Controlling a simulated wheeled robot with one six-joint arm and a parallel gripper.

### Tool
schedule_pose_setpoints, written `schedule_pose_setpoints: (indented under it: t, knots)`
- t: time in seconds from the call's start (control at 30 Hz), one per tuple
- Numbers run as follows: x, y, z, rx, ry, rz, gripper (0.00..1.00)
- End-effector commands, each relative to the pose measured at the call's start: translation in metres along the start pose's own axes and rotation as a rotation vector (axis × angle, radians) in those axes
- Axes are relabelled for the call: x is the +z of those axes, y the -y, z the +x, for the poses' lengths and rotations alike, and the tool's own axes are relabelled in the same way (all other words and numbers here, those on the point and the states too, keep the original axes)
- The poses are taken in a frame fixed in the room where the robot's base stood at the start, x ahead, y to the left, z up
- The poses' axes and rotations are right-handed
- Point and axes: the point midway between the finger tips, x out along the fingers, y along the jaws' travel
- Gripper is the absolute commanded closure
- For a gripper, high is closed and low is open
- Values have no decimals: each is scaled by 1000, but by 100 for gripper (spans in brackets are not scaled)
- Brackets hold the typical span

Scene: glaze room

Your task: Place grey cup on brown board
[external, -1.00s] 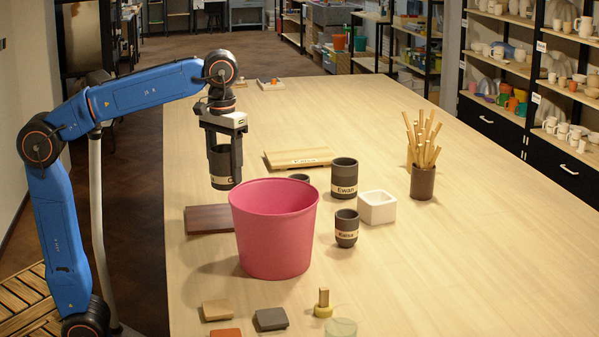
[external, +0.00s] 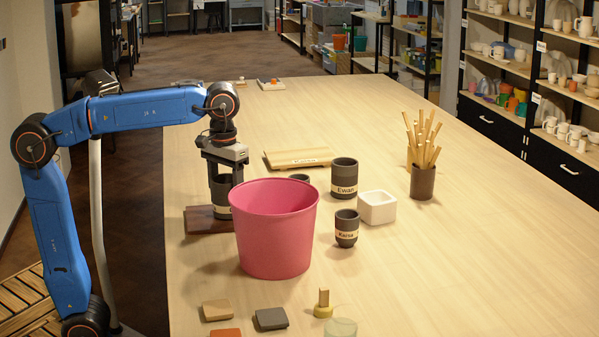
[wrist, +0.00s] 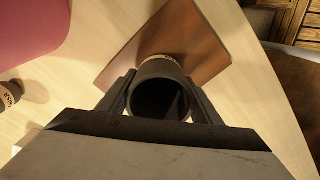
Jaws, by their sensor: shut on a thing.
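A dark grey cup (external: 221,194) with a pale label band is held upright between the fingers of my gripper (external: 222,180). The gripper is shut on it; the cup (wrist: 161,92) also shows in the wrist view, mouth toward the camera. The brown board (external: 198,220) lies flat on the table, left of the pink bucket. The cup is over the board, its base at or very near the board's surface; I cannot tell whether they touch. In the wrist view the board (wrist: 206,50) spreads out beneath and beyond the cup.
The pink bucket (external: 275,245) stands close on the right and hides part of the board. Other grey cups (external: 344,180) (external: 346,229), a white square pot (external: 376,207) and a pale board (external: 300,158) are farther right and behind. Small tiles (external: 271,319) lie in front.

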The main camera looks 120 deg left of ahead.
Motion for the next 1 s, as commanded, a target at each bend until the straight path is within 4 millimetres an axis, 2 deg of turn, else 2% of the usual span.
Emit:
schedule_pose_setpoints:
  t: [0.07, 0.1, 0.17, 0.57, 0.73, 1.0]
  knots:
    - [0, 0, 2, 0, 0, 0, 70]
    - [0, 0, 2, 0, 0, 0, 36]
    - [0, 0, 2, 0, 0, 0, 22]
    - [0, 0, -3, 0, 0, 0, 22]
    - [-1, -1, -25, 1, -1, 0, 22]
    - [-1, 0, -78, 1, -2, 0, 22]
